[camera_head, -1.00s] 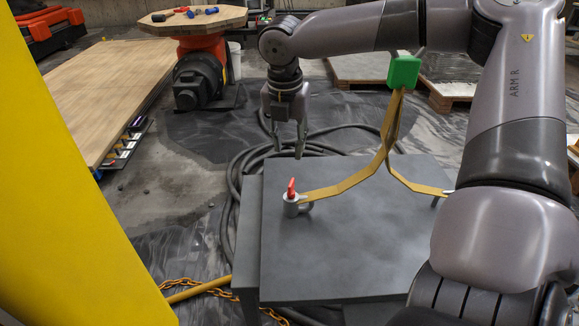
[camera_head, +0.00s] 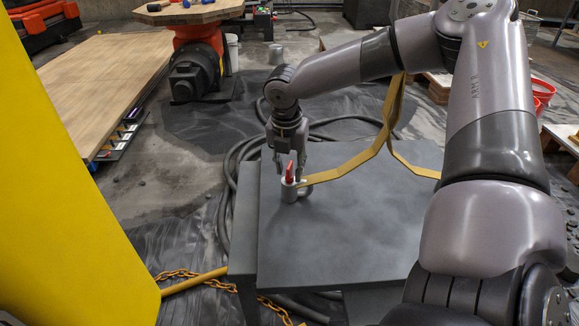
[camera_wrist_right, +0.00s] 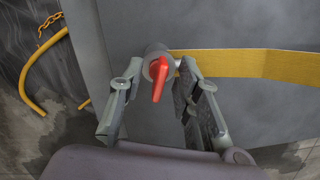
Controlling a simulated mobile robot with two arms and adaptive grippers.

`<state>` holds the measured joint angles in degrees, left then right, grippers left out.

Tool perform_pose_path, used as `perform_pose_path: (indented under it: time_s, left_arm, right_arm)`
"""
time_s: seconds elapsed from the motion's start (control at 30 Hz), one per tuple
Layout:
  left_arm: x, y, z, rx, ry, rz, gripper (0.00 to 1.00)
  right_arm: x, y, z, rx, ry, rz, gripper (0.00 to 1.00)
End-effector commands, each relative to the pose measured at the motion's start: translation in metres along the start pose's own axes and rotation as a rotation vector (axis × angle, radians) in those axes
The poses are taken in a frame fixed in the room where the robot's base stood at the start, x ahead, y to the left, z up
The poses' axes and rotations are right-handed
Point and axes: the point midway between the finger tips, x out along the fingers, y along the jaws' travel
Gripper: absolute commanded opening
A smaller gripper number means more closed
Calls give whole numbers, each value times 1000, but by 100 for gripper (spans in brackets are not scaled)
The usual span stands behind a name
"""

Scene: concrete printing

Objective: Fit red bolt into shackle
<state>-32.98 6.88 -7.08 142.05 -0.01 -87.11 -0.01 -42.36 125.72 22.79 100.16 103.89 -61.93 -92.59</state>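The red bolt (camera_head: 290,173) stands upright in the grey shackle (camera_head: 288,192) near the left edge of the grey table. A yellow strap runs from the shackle. In the right wrist view the red bolt (camera_wrist_right: 160,78) lies between the two fingers, with the shackle (camera_wrist_right: 152,52) just beyond. My right gripper (camera_head: 288,168) points down at the bolt. In the right wrist view its fingers (camera_wrist_right: 158,78) are open, with a gap on both sides of the bolt. How deep the bolt sits is hidden. My left gripper is not in view.
The grey table (camera_head: 350,250) is mostly bare. The yellow strap (camera_head: 350,165) rises behind my right arm. A yellow panel (camera_head: 60,180) fills the left side. A yellow tube (camera_head: 195,281) and chain lie at the table's front left. Black hoses lie behind the table.

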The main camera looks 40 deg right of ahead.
Motion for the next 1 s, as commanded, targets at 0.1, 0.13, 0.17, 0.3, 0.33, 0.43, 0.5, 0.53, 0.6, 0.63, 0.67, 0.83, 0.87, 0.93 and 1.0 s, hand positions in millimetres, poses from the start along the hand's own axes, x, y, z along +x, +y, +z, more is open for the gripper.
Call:
perform_pose_path:
  time_s: [0.1,0.13,0.17,0.3,0.33,0.43,0.5,0.53,0.6,0.63,0.67,0.83,0.87,0.93,1.0]
  left_arm:
    - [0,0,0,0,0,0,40]
    - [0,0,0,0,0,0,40]
    - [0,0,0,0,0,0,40]
    - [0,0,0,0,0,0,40]
    - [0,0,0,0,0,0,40]
    - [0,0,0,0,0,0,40]
    - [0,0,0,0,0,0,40]
    - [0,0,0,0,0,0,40]
    - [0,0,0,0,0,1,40]
    - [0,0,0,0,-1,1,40]
    - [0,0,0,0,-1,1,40]
    - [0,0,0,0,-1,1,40]
    - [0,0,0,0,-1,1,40]
    - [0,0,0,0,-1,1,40]
    - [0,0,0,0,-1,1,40]
  right_arm:
    - [0,0,0,0,0,0,31]
    - [0,0,0,0,0,0,31]
    - [0,0,0,0,0,0,31]
    - [0,0,0,0,0,0,22]
    - [0,0,0,0,0,0,20]
    - [0,0,0,0,0,0,14]
    - [0,0,0,0,0,0,9]
    - [0,0,0,0,0,0,7]
    - [0,0,0,0,0,0,2]
    - [0,0,0,0,0,0,0]
    - [0,0,0,0,0,0,0]
    - [0,0,0,0,0,0,0]
    - [0,0,0,0,0,0,0]
    - [0,0,0,0,0,0,0]
    - [-1,0,0,1,0,0,0]
